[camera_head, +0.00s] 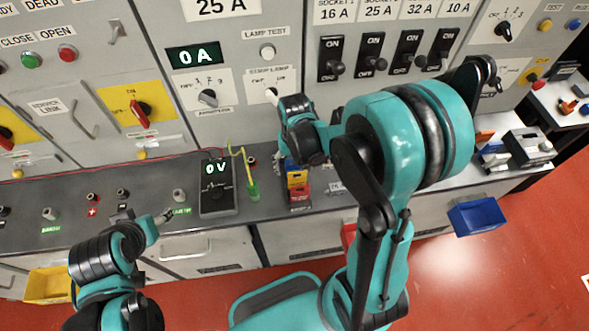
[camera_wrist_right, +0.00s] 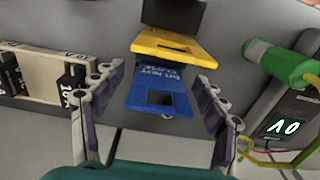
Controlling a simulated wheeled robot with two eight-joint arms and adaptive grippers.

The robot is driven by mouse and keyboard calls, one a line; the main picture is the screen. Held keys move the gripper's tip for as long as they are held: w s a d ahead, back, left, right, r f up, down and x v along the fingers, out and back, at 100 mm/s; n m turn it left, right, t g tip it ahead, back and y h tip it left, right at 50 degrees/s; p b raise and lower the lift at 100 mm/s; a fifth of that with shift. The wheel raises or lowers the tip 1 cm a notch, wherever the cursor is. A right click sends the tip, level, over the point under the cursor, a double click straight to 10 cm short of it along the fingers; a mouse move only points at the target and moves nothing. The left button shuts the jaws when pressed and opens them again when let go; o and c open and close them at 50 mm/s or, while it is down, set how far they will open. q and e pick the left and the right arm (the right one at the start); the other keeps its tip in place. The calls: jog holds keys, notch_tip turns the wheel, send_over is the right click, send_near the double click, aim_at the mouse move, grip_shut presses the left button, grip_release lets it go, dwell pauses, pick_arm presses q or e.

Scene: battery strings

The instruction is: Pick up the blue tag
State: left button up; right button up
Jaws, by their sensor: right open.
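The blue tag (camera_wrist_right: 172,78) carries white lettering and has a dark slot. In the right wrist view it lies just in front of a yellow tag (camera_wrist_right: 178,46). My right gripper (camera_wrist_right: 160,82) is open, with one finger on each side of the blue tag, and holds nothing. In the head view, a little of the blue tag (camera_head: 291,164) shows below my right wrist, above yellow and red tags; the right fingertips are hard to make out there. My left gripper (camera_head: 162,219) is over the bench at lower left, away from the tags; its jaw state is unclear.
A meter (camera_head: 218,188) reading 0 V and a green probe (camera_head: 253,190) stand left of the tags. The switch panel rises behind. A wooden rack (camera_wrist_right: 45,77) with black pieces is at left in the wrist view. A blue bin (camera_head: 477,216) is at the right.

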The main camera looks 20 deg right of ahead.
jog(key=c, duration=1)
jog(key=shift+c, duration=0.2)
